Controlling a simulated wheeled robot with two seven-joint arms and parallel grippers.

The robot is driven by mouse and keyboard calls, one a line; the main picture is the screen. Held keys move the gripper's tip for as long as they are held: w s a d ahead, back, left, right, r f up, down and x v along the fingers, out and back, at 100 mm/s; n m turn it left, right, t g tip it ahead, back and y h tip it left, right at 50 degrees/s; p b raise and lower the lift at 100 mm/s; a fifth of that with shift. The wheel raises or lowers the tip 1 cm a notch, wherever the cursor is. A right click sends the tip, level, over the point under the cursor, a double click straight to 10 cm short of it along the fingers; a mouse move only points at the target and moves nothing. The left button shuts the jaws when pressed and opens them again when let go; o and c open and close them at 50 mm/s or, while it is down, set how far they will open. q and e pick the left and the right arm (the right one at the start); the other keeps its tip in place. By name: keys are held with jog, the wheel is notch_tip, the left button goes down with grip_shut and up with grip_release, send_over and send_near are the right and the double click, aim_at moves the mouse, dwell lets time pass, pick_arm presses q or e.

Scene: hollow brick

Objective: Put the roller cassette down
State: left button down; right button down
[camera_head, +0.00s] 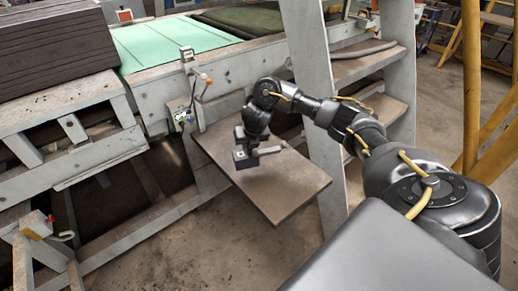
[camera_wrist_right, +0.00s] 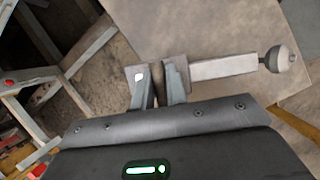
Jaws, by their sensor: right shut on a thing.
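My right gripper (camera_head: 243,146) is over the brown board, pointing down. It is shut on the roller cassette (camera_head: 268,151), a small grey piece with a pale bar and a rounded knob at its right end. In the right wrist view, the cassette's bar (camera_wrist_right: 225,67) runs to the right from the jaws (camera_wrist_right: 160,85), ending in a grey-and-white knob. The brown board (camera_head: 290,192) lies below it; whether the cassette touches it I cannot tell. The part between the fingers is mostly hidden. My left gripper is out of view.
A pale machine frame (camera_head: 240,75) with a green bed (camera_head: 165,45) stands behind the board. Grey uprights and steps (camera_head: 370,65) rise to the right. Dark slabs (camera_head: 55,48) are stacked at upper left. The board's front and right parts are clear.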

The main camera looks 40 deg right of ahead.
jog(key=d+f+b, duration=0.1)
jog(key=f, duration=0.2)
jog(key=d+f+b, duration=0.2)
jog(key=f, duration=0.1)
jog(key=d+f+b, duration=0.1)
jog(key=d+f, duration=0.1)
jog(key=f, duration=0.1)
jog(key=shift+w+d+f+b, duration=0.1)
jog(key=shift+w+d+b, duration=0.1)
jog(key=shift+d+b, duration=0.1)
jog(key=shift+a, duration=0.1)
jog(key=shift+f, duration=0.1)
jog(key=c, duration=1.4)
grip_release()
jog(key=shift+c, duration=0.2)
jog(key=shift+o, duration=0.2)
